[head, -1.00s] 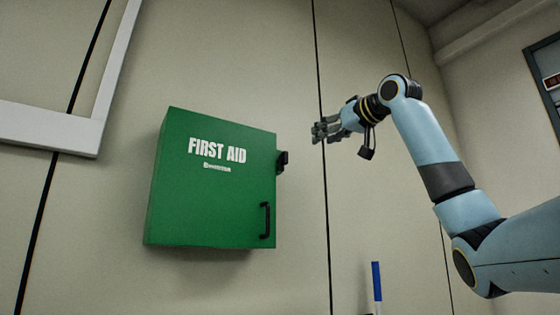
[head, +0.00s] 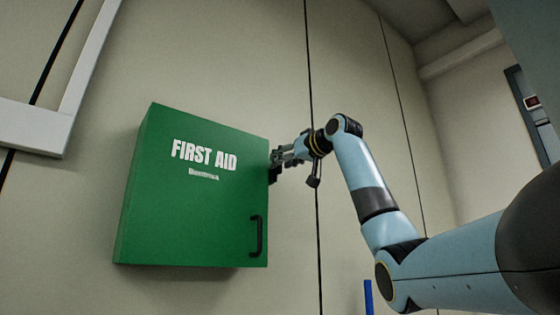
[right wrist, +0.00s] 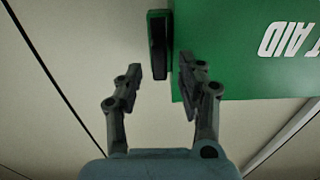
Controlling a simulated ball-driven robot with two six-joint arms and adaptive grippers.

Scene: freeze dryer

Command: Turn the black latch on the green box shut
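The green first aid box (head: 195,215) hangs on the wall, its door shut, and its corner also shows in the right wrist view (right wrist: 240,45). The black latch (right wrist: 158,38) is at the box's right side in the head view, partly hidden there by my right gripper (head: 275,160). In the right wrist view my right gripper (right wrist: 157,75) is open, its two fingers apart and pointing at the latch. The latch lies just beyond the fingertips, roughly in line with the gap; I cannot tell whether they touch. My left gripper is not in view.
A black handle (head: 256,236) sticks out low on the box door. A white frame (head: 35,128) is on the wall at the upper left. A blue upright object (head: 368,297) stands at the bottom.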

